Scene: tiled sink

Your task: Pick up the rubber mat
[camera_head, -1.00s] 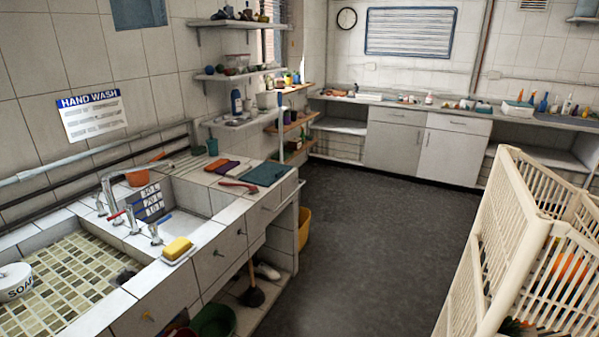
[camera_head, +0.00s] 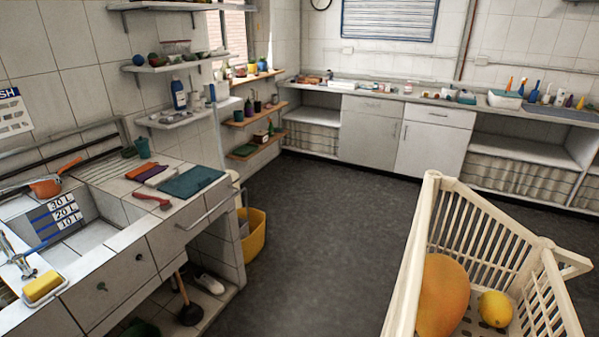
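A flat teal sheet, which looks like the rubber mat (camera_head: 192,182), lies on the tiled counter (camera_head: 120,217) at the counter's far right end, near its edge. Nothing lies on top of it. A purple and orange folded cloth (camera_head: 146,173) lies just left of it, and a red-handled tool (camera_head: 151,201) lies in front of the cloth. My gripper is not in view.
A sink with a faucet and a yellow sponge (camera_head: 43,287) is at the left. A cream basket (camera_head: 403,290) with fruit fills the lower right. The dark floor (camera_head: 315,220) between is clear.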

